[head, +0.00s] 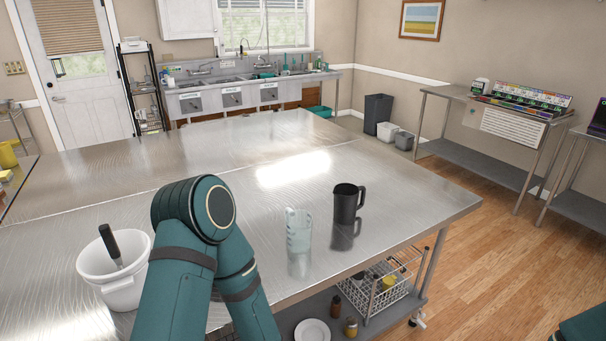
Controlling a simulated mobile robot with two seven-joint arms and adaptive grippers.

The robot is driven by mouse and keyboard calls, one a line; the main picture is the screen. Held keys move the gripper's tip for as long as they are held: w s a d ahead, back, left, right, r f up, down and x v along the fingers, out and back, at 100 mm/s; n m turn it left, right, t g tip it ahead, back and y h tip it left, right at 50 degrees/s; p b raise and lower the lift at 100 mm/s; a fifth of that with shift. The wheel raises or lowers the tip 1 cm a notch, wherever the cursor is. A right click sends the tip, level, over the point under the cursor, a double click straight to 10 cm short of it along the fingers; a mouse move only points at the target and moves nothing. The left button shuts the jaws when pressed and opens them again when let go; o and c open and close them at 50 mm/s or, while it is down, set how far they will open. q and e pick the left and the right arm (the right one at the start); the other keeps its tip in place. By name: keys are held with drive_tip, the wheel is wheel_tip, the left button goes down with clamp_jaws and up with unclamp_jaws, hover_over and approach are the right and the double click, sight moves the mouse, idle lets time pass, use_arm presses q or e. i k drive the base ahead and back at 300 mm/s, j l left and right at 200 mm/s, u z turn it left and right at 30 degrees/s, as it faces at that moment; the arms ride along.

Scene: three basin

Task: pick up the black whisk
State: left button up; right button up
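A black handle (110,246) sticks up at a tilt out of a white bucket (89,263) at the left of the metal table. It may be the black whisk's handle; its lower end is hidden inside the bucket. A teal arm of mine rises from the bottom edge and bends just right of the bucket, in front of part of the table. Neither of my grippers shows in the head view. A small teal part of mine is at the bottom right corner.
A clear measuring jug (299,230) and a black pitcher (347,204) stand on the metal table (200,150). A wire basket (384,290) and a white plate (312,330) are on the shelf below. The table's far half is clear. Wooden floor is open at right.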

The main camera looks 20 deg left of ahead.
sight(105, 232)
drive_tip(key=u, duration=1.9)
drive_tip(key=k+l, duration=0.1)
drive_tip(key=l, duration=0.4)
drive_tip(key=k+l, duration=0.1)
drive_tip(key=l, duration=0.4)
drive_tip(key=z, duration=0.05)
